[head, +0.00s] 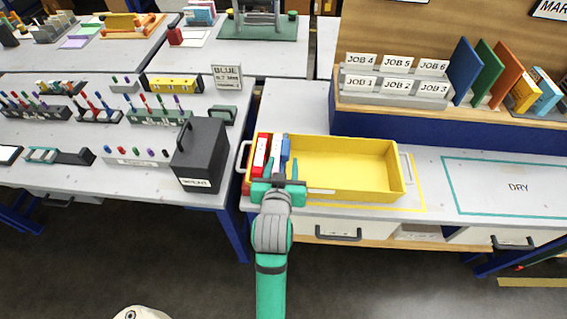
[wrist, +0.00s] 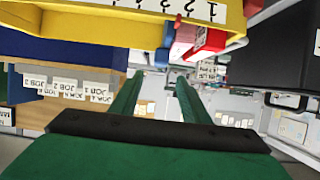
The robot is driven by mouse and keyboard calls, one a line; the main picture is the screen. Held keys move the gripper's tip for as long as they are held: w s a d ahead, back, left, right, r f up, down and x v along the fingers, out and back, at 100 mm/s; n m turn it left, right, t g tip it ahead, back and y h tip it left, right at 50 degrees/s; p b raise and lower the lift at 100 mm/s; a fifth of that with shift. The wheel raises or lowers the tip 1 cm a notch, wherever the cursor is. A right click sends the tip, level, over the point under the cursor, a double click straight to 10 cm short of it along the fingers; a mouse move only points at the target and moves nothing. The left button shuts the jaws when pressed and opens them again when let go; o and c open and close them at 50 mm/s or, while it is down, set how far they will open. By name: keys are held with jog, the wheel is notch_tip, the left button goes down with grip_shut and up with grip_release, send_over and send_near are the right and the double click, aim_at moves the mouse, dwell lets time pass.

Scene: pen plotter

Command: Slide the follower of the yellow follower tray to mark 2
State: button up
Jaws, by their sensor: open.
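The yellow follower tray (head: 345,165) stands on the bench, with its open room to the right. A blue upright piece (head: 285,152), apparently the follower, stands near the tray's left end, just right of red and white items (head: 262,155). My gripper (head: 281,168) is open at the tray's front left, its fingers pointing toward the tray and apart. In the wrist view, the tray (wrist: 90,22) crosses the top upside down, with a number strip (wrist: 185,10) showing 1, 2 and 3. The blue piece (wrist: 166,40) shows beside the red item (wrist: 188,38), beyond my open fingers. No contact is visible.
A black box (head: 203,155) stands left of the tray. Job card holders (head: 395,85) and coloured panels stand on a raised shelf behind. A clear area marked DRY (head: 510,188) lies to the right. Pen racks (head: 155,110) fill the left bench.

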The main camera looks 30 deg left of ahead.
aim_at(286, 147)
jog(key=shift+w+a, duration=0.1)
jog(key=shift+w, duration=0.05)
jog(key=x, duration=1)
jog(key=shift+w+a+f, duration=0.1)
jog(key=shift+w+f, duration=0.05)
jog(key=shift+w, duration=0.1)
grip_shut()
